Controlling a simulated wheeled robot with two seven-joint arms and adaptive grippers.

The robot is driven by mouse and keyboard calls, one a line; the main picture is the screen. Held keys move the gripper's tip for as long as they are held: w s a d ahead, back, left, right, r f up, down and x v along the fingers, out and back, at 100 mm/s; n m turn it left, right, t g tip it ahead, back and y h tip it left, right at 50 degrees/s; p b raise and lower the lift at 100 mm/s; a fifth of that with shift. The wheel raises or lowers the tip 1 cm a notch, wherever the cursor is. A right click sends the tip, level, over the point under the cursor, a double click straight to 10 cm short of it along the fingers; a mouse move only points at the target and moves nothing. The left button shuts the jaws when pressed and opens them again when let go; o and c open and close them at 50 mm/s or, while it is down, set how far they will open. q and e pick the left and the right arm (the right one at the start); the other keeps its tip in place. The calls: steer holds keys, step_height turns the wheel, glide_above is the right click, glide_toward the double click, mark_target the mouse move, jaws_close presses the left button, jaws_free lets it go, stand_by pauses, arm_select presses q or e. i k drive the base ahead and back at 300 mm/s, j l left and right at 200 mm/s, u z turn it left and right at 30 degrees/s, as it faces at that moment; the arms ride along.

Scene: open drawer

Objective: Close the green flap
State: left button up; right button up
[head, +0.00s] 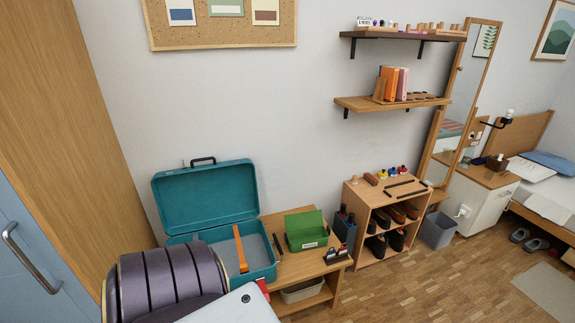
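The green flap (303,219) is the lid of a small green box (293,246) on the low wooden table. The flap stands raised at the back of the box, so the box is open. The box has a white label with dark writing on its front. Neither of my grippers can be seen in the head view.
An open teal suitcase (207,201) with an orange strap (240,248) stands left of the green box. A dark stick (278,244) lies between them. A small dark rack (336,255) is at the table's right edge. A wooden shoe shelf (352,207) stands farther right, with open floor before it.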

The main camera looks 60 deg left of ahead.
mark_target(304, 220)
steer(key=j+u, duration=0.1)
steer(key=u, duration=0.4)
steer(key=j+u, duration=0.1)
steer(key=u, duration=0.4)
steer(key=j+u, duration=0.1)
steer(key=u, duration=0.4)
